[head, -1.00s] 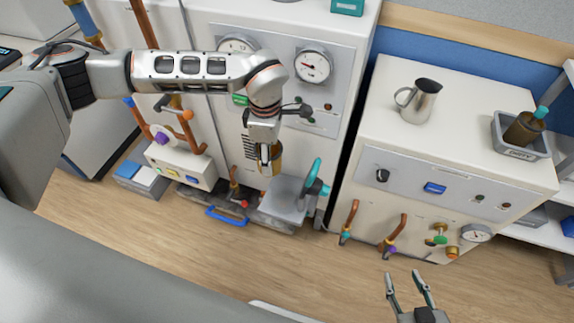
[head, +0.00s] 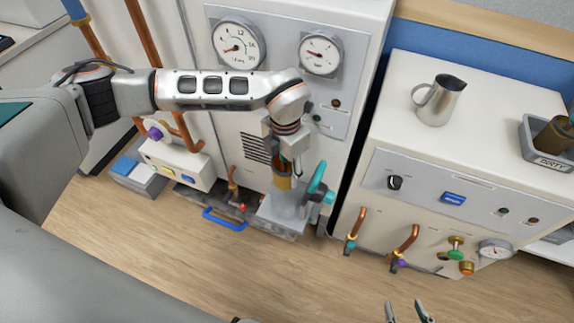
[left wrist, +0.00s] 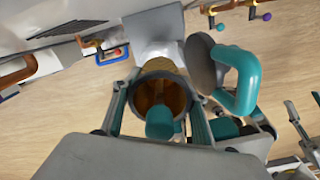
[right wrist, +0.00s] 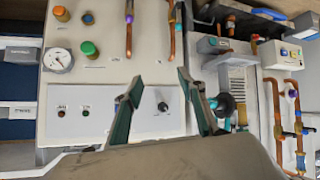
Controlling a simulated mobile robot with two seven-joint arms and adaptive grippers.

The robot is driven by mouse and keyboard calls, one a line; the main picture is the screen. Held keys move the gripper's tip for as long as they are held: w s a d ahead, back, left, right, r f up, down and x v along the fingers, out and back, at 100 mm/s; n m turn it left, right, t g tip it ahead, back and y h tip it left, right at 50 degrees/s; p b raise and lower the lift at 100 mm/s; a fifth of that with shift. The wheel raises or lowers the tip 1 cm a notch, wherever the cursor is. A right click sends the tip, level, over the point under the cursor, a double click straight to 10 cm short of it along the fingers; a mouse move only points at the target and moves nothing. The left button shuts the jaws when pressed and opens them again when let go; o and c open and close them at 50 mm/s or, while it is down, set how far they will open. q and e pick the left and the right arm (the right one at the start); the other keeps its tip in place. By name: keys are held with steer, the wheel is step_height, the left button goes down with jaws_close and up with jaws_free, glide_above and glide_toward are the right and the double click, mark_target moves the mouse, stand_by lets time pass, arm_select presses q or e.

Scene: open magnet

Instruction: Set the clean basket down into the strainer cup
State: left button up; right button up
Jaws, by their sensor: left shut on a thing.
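The clean basket (head: 282,180) is a brass-coloured mesh cylinder, held by my left gripper (head: 290,160). In the left wrist view the basket (left wrist: 178,68) shows its open top, with its teal grip (left wrist: 160,122) between the fingers of my left gripper (left wrist: 160,128). The strainer cup (head: 284,212) is a grey body low by the machine. The basket overlaps its top in the head view; I cannot tell whether it is inside. The swung-aside lid (left wrist: 200,65) has a teal handle (head: 317,178). My right gripper (head: 405,313) is open and empty.
A grey tray labelled DIRTY (head: 545,162) holding a brown basket (head: 556,135) and a steel jug (head: 438,101) stand on the right cabinet. Copper pipes (head: 355,230) stick out below it. A blue handle (head: 225,219) lies left of the cup. The floor in front is clear.

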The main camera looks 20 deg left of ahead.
arm_select(q)
steer(key=shift+s+f+b, duration=0.1)
steer(key=shift+f+b, duration=0.3)
steer(key=shift+f, duration=0.55)
steer(key=shift+f+b, duration=0.6)
steer(key=shift+f, duration=0.3)
steer(key=shift+f+b, duration=0.4)
steer(key=shift+f, duration=2)
arm_select(e)
steer(key=shift+w+a+r+y, duration=0.2)
steer(key=shift+a, duration=0.3)
steer(key=shift+w+a+r+y, duration=0.15)
steer(key=shift+a+y, duration=0.05)
steer(key=shift+a, duration=0.25)
